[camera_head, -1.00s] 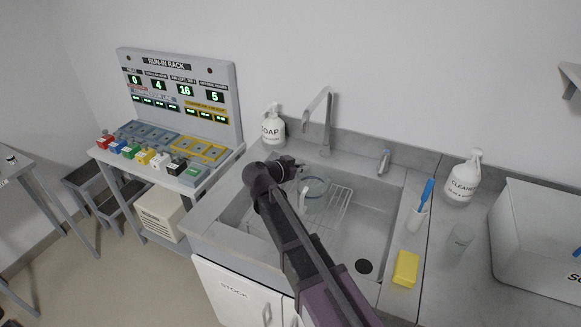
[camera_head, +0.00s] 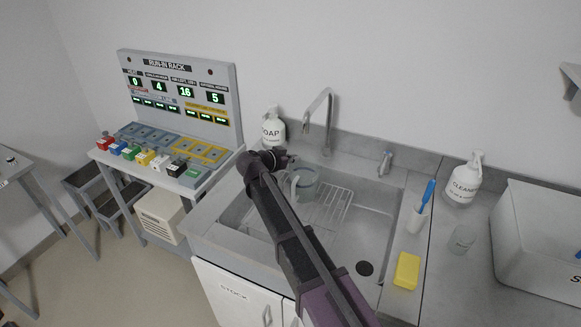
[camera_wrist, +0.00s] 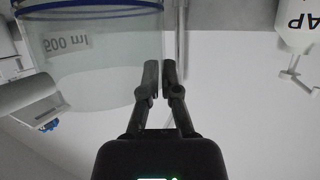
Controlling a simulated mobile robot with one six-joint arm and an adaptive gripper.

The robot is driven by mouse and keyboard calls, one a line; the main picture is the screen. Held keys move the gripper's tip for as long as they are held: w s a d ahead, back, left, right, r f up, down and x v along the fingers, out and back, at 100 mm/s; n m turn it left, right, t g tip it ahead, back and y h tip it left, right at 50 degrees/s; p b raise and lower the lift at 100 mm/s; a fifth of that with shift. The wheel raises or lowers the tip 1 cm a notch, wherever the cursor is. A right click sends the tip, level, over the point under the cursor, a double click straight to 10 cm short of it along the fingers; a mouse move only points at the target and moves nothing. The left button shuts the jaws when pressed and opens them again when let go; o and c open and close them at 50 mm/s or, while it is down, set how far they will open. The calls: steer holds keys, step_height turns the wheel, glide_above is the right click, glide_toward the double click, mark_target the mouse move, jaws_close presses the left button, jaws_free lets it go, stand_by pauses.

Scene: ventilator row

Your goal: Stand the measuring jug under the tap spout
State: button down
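The measuring jug (camera_head: 307,184) is a clear grey vessel with a handle. It is over the sink's left part, in front of the tap and a little to its left. The wrist view is upside down and shows the jug (camera_wrist: 95,65) close up, with a "500 ml" label and a blue band. My gripper (camera_wrist: 160,75) has its fingers almost together, one on each side of the jug's wall edge. In the head view my gripper (camera_head: 283,160) is at the jug's upper left, partly hiding it. The tap (camera_head: 329,118) stands behind the sink, its spout curving over to the left.
A wire rack (camera_head: 325,208) lies in the sink (camera_head: 375,222). The soap bottle (camera_head: 273,127) stands close behind my gripper, left of the tap. A yellow sponge (camera_head: 406,270), a brush cup (camera_head: 417,220), a small clear beaker (camera_head: 462,238) and the cleaner bottle (camera_head: 463,182) are on the right.

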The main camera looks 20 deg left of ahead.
mark_target(293, 167)
steer(key=shift+f+b, duration=1.5)
steer(key=shift+f, duration=0.35)
steer(key=c, duration=0.8)
jaws_free()
steer(key=shift+r, duration=0.2)
steer(key=shift+s+a+r, duration=0.1)
steer(key=shift+s, duration=0.2)
steer(key=p+v, duration=0.4)
steer(key=v, duration=0.7)
steer(key=shift+s+p, duration=0.2)
steer(key=shift+p, duration=0.15)
